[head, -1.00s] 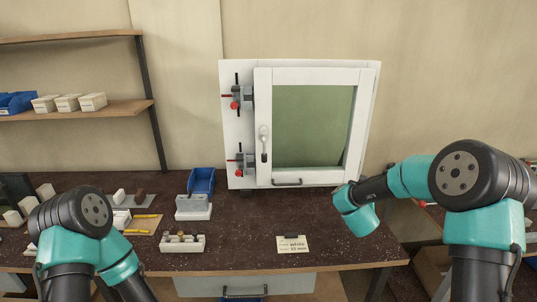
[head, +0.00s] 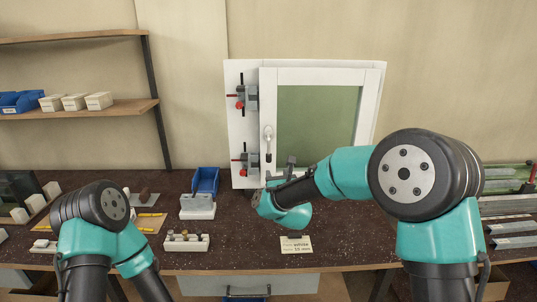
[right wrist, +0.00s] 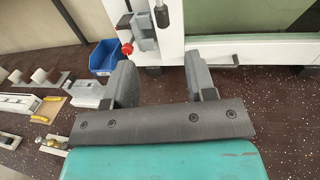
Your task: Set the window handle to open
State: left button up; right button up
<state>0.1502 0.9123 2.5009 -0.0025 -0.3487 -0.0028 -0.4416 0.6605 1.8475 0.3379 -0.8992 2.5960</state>
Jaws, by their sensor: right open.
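The window (head: 368,110) is a white framed sash with greenish glass, standing at the back of the bench and looking closed. Its handle (head: 268,140) is on the left side of the sash, with a pale lever and dark grip hanging straight down. In the right wrist view, the dark end of the handle (right wrist: 162,14) shows at the top, beyond the fingers. My right gripper (head: 280,172) is in front of the window's lower left, below the handle; its fingers are apart and empty in the right wrist view (right wrist: 163,82). My left gripper is out of view.
Two clamps with red knobs (head: 242,160) sit on the frame left of the handle. A blue bin (head: 206,181), a white block and a small holder (head: 186,243) stand left of the gripper.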

aim_at(269, 156)
jog(key=w+a, duration=0.1)
jog(key=w, duration=0.4)
jog(key=w+a, duration=0.1)
jog(key=w, duration=0.5)
jog(key=w+a, duration=0.1)
jog(key=w, duration=0.5)
jog(key=shift+c, duration=0.4)
grip_shut()
